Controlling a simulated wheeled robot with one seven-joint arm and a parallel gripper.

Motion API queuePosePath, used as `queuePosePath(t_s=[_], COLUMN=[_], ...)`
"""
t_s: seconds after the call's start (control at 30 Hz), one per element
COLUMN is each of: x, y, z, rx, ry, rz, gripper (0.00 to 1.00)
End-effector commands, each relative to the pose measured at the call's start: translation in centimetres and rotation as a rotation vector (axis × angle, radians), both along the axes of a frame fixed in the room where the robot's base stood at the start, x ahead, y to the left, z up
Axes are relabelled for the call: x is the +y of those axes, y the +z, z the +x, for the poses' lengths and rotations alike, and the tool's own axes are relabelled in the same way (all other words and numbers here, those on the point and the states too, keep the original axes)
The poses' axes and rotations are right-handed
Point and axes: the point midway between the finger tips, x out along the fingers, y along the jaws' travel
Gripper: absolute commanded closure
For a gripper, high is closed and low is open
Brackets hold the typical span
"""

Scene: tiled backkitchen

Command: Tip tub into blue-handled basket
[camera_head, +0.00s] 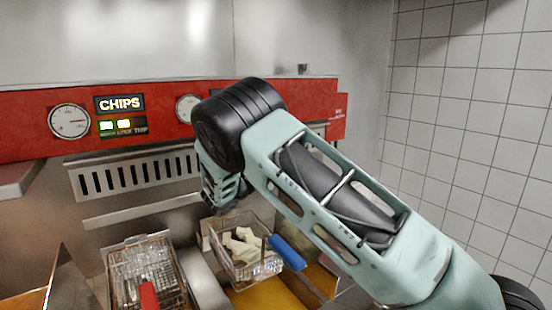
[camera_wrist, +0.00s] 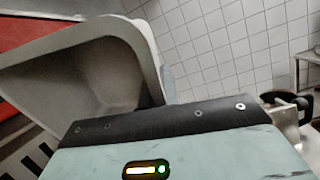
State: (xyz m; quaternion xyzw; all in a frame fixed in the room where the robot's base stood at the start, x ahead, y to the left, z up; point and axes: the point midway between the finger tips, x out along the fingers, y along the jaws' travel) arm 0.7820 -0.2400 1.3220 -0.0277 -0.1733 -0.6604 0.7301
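The tub (camera_wrist: 95,75) is pale grey and fills the left of the wrist view, close beyond my gripper's edge. It is tilted with its open mouth facing the camera, and the inside I can see looks empty. My gripper (camera_head: 222,192) is above the blue-handled basket. Its fingertips are hidden, but the raised, tilted tub appears held in it. In the head view my wrist hides the tub. The blue-handled basket (camera_head: 232,268) is wire, below my gripper, with its blue handle (camera_head: 288,252) toward the right. Several pale pieces (camera_head: 242,245) lie in it.
A second wire basket (camera_head: 120,262) with a red handle (camera_head: 148,295) stands to the left. The red fryer panel (camera_head: 65,146) with dials runs behind, above a slotted metal vent (camera_head: 130,178). Yellowish oil (camera_head: 265,298) shows below the blue-handled basket. A tiled wall (camera_head: 470,110) stands right.

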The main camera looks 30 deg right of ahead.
Motion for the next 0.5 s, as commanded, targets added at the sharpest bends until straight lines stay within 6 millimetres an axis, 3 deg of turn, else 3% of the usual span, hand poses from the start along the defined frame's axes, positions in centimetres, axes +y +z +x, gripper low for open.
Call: queuePosePath(t_s=[0.07, 0.1, 0.13, 0.17, 0.2, 0.5], x=[0.0, 0.1, 0.1, 0.0, 0.0, -0.4], y=[-1.2, 0.6, 0.7, -0.9, -1.1, -0.6], z=[0.0, 0.0, 0.0, 0.0, 0.0, 0.0], rx=[0.000, -0.012, -0.008, 0.000, -0.004, -0.009], ry=[-0.001, 0.002, 0.001, -0.001, -0.001, -0.001], rz=[-0.001, 0.000, 0.000, 0.000, 0.000, 0.075], gripper=[1.00, 1.00, 1.00, 1.00, 1.00, 1.00])
